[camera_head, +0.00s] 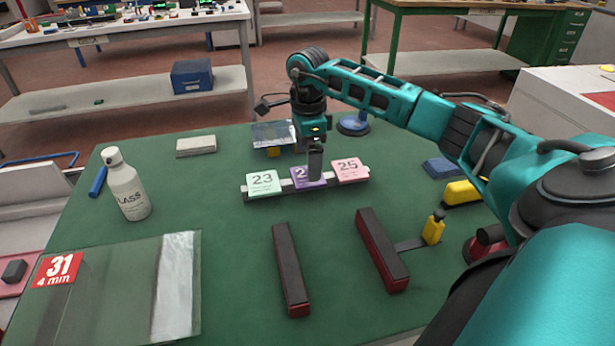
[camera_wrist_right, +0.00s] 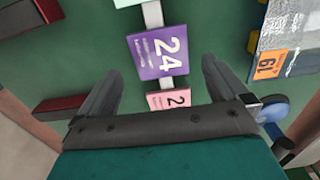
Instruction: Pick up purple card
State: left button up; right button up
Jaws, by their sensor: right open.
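The purple card (camera_head: 307,180) stands in a rail between a mint card (camera_head: 264,183) numbered 23 and a pink card (camera_head: 349,170) numbered 25. In the head view my right gripper (camera_head: 315,165) hangs over it and hides part of its face. In the right wrist view the purple card (camera_wrist_right: 157,52) shows the number 24 and lies ahead of my open right gripper (camera_wrist_right: 157,85), roughly centred between its two fingers. The fingers are apart from the card and hold nothing. My left gripper is not in view.
Two dark red-sided bars (camera_head: 290,270) lie in front of the cards. The green mat (camera_head: 215,220) is clear left of the rail.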

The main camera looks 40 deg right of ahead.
jog(key=shift+f, duration=1.8)
jog(key=shift+f, duration=0.25)
jog(key=shift+c, duration=0.3)
jog(key=c, duration=0.9)
jog(key=shift+r, duration=0.1)
